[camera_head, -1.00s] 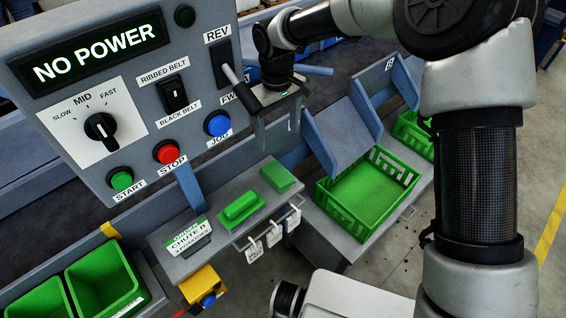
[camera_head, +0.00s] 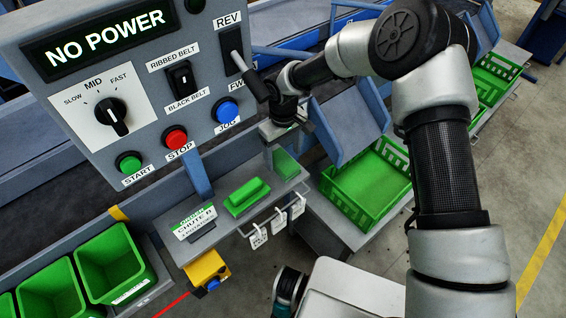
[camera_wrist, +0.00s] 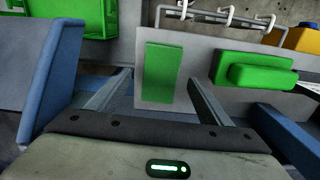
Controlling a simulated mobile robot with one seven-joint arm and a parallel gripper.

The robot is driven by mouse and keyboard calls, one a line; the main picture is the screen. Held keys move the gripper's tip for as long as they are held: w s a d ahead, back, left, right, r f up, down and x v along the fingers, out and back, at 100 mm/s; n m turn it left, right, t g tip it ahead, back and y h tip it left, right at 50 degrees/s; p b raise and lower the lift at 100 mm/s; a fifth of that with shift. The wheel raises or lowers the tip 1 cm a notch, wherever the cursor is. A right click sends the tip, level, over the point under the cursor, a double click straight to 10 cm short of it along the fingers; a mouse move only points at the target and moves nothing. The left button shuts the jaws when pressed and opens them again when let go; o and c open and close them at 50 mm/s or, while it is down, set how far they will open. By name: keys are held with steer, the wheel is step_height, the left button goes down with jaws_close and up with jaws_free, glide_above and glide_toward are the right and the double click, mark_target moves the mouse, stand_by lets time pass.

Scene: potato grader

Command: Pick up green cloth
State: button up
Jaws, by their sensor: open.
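The green cloth (camera_head: 286,164) is a flat green rectangle at the right end of the grey shelf (camera_head: 216,231) under the control panel. In the wrist view the cloth (camera_wrist: 164,72) shows between my two fingers, straight ahead. My gripper (camera_head: 285,147) is open and empty, just above and behind the cloth in the head view. The gap between fingertips and cloth is hard to judge. In the wrist view my open gripper (camera_wrist: 159,78) has a finger to each side of the cloth.
A green block with a raised grip (camera_head: 246,196) lies beside the cloth, also in the wrist view (camera_wrist: 262,75). White tags (camera_head: 278,222) hang from the shelf front. The control panel (camera_head: 140,75) stands close behind. A green crate (camera_head: 367,183) is at the right, green bins (camera_head: 112,263) at lower left.

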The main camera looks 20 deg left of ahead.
mark_target(286, 163)
steer(key=shift+a+f, duration=0.1)
steer(key=shift+f, duration=1.3)
steer(key=c, duration=1.1)
steer(key=shift+c, duration=0.2)
steer(key=shift+r, duration=0.15)
steer(key=shift+d+r, duration=0.2)
steer(key=r, duration=0.4)
steer(key=d+r, duration=0.1)
steer(key=r, duration=0.1)
steer(key=shift+s+r+b, duration=0.2)
steer(key=shift+s+b, duration=0.1)
steer(key=shift+b, duration=0.1)
steer(key=s+d, duration=0.4)
steer(key=d, duration=0.4)
steer(key=s+d+b, duration=0.1)
steer(key=s+d, duration=0.3)
steer(key=d, duration=0.4)
steer(key=shift+s+d, duration=0.25)
steer(key=shift+s, duration=0.05)
